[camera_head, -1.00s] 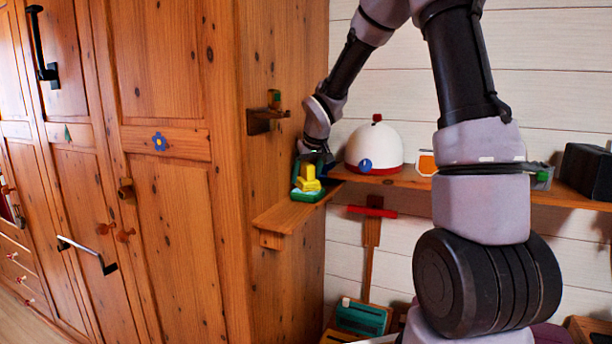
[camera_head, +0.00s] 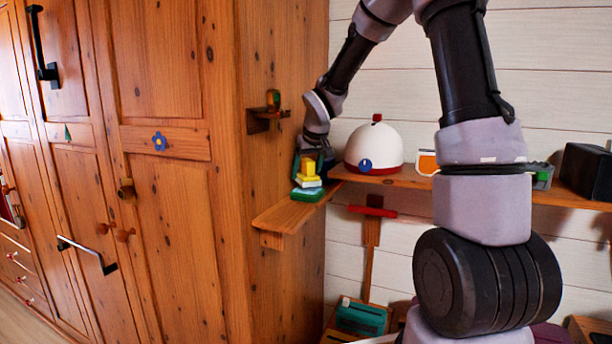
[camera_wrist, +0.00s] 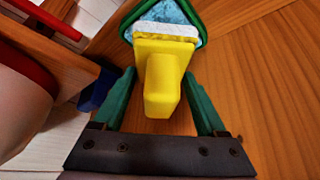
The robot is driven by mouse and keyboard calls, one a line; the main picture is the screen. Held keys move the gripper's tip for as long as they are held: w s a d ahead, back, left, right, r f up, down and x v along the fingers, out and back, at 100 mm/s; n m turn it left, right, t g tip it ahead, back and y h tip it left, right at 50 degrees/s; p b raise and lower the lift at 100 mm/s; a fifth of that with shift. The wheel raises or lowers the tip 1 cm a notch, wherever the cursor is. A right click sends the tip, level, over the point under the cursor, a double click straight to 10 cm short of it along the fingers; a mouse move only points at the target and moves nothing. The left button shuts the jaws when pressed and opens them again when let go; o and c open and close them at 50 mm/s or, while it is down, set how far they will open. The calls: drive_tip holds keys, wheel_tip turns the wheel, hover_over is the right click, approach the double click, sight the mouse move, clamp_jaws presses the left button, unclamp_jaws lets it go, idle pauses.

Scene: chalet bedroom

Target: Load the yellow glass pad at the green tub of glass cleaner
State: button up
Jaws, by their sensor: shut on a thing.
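The yellow glass pad (camera_head: 309,171) is in my gripper, with its yellow handle (camera_wrist: 163,80) between the green fingers in the wrist view. Its white working face (camera_wrist: 166,30) points toward the green tub of glass cleaner (camera_head: 307,194). The tub is at the left end of the wooden shelf. In the wrist view, the tub's green rim (camera_wrist: 200,35) surrounds pale blue cleaner (camera_wrist: 168,12). The white face overlaps the near part of the tub; I cannot tell whether it touches the cleaner. My gripper (camera_wrist: 160,75) is shut on the pad.
The wooden shelf (camera_head: 285,217) runs along the wardrobe's side (camera_head: 285,60) and the wall. A white dome with a red base (camera_head: 374,150) stands close right of my gripper. A wooden bracket (camera_head: 266,118) sticks out above. The shelf's front left part is bare.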

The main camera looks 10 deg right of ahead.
drive_tip(key=shift+r, duration=2.8)
